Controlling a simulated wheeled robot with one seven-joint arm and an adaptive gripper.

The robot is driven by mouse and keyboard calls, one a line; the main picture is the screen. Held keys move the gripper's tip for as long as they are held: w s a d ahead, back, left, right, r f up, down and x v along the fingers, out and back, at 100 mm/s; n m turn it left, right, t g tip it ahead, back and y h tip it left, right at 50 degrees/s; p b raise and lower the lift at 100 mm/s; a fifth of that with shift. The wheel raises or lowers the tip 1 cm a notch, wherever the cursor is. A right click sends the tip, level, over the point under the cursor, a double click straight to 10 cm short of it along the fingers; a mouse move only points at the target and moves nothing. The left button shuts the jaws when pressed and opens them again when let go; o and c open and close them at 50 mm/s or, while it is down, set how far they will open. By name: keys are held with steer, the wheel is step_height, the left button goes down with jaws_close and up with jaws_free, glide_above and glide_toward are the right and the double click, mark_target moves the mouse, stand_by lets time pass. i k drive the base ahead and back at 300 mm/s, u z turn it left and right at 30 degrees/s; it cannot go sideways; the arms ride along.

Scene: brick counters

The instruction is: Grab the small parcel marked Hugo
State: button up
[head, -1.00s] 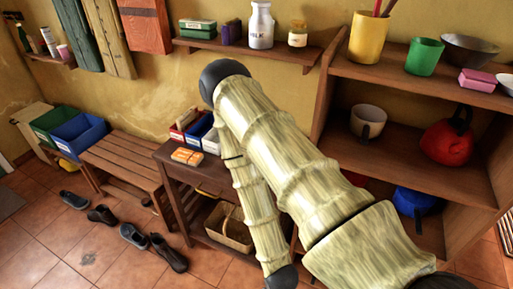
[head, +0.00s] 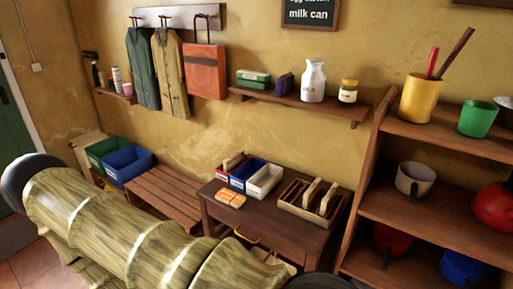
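I cannot make out a parcel marked Hugo; no such name is readable in the head view. A small orange packet (head: 231,198) with pale markings lies on the dark wooden table (head: 225,222), in front of the letter trays. Its marking is too small to read. My arm crosses the lower left of the view, and my gripper is out of sight.
Red, blue (head: 247,172) and white (head: 264,181) trays and a slotted wooden rack (head: 292,201) stand on the table. A slatted bench (head: 165,197) is left of it, open shelves (head: 425,215) right. A wall shelf (head: 300,104) holds a milk can (head: 313,80).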

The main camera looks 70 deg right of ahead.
mark_target(309, 197)
steer(key=u, duration=0.2)
steer(key=i, duration=1.3)
steer(key=z, duration=3.7)
steer(key=i, duration=0.5)
steer(key=u, duration=0.1)
steer(key=k, duration=0.4)
steer(key=z, duration=0.85)
steer(key=i, duration=0.35)
steer(key=u, duration=0.95)
